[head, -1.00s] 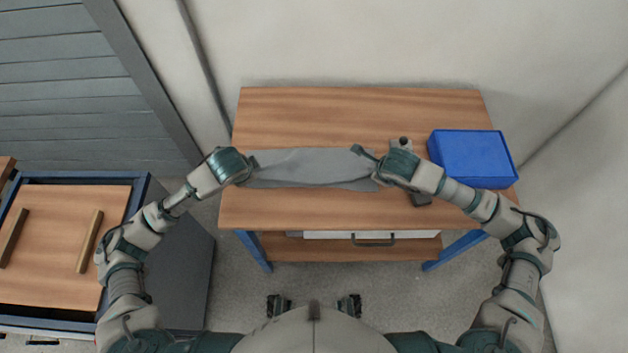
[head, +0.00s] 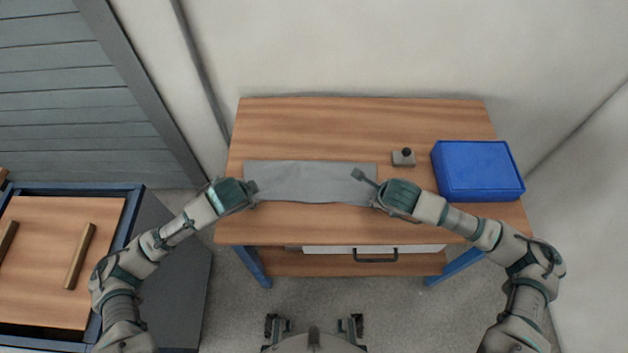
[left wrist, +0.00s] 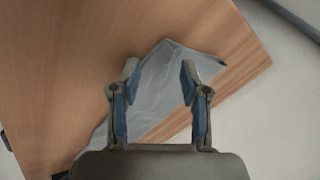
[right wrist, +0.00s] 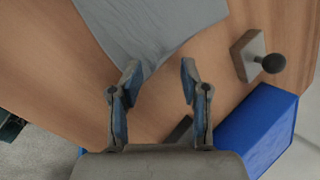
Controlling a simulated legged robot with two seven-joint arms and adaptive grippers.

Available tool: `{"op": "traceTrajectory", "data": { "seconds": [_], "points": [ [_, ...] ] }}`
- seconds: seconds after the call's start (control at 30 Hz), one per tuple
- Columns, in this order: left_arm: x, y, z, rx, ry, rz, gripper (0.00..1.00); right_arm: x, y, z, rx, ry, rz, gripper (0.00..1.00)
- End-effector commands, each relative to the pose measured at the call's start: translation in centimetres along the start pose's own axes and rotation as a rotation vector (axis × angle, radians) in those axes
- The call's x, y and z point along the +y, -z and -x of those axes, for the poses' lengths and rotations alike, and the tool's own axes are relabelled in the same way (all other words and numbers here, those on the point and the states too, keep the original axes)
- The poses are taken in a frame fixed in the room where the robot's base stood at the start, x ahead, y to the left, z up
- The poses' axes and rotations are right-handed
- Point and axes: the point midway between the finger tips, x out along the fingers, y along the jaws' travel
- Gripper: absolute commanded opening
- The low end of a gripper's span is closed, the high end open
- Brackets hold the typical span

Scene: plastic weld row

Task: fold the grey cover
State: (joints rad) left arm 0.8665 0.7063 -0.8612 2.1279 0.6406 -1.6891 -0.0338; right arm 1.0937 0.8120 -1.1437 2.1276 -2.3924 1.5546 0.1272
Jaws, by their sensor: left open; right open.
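The grey cover (head: 310,181) lies on the wooden table as a long flat strip, running left to right. My left gripper (head: 254,190) is at the strip's left end. In the left wrist view the left gripper (left wrist: 158,82) is open, with the cover (left wrist: 165,85) beneath and between its fingers. My right gripper (head: 368,182) is at the strip's right end. In the right wrist view the right gripper (right wrist: 158,80) is open, and the end of the cover (right wrist: 150,28) lies just beyond its fingertips. Contact with the cloth is unclear in both views.
A blue box (head: 478,170) stands at the table's right side. A small grey block with a black knob (head: 403,157) sits left of it. The table (head: 350,120) is clear behind the cover. A cart with a wooden top (head: 50,260) stands at the left.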

Motion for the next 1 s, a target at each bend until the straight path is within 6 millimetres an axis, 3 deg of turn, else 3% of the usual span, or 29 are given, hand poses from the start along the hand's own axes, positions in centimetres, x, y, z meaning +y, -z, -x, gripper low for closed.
{"op": "traceTrajectory", "data": {
  "seconds": [0.17, 0.73, 1.0],
  "points": [
    [0.0, 0.0, 0.4, 0.000, -0.001, 0.000, 0.46, 0.0, 0.0, 0.3, 0.000, -0.001, 0.000, 0.46],
    [0.6, -0.3, 9.8, 0.002, 0.000, -0.001, 0.46, 0.7, 0.3, 9.8, -0.002, 0.000, 0.001, 0.46],
    [0.9, -0.5, 10.8, -0.001, -0.002, -0.001, 0.46, 0.8, 0.5, 10.8, 0.001, -0.002, 0.001, 0.46]
  ]
}}
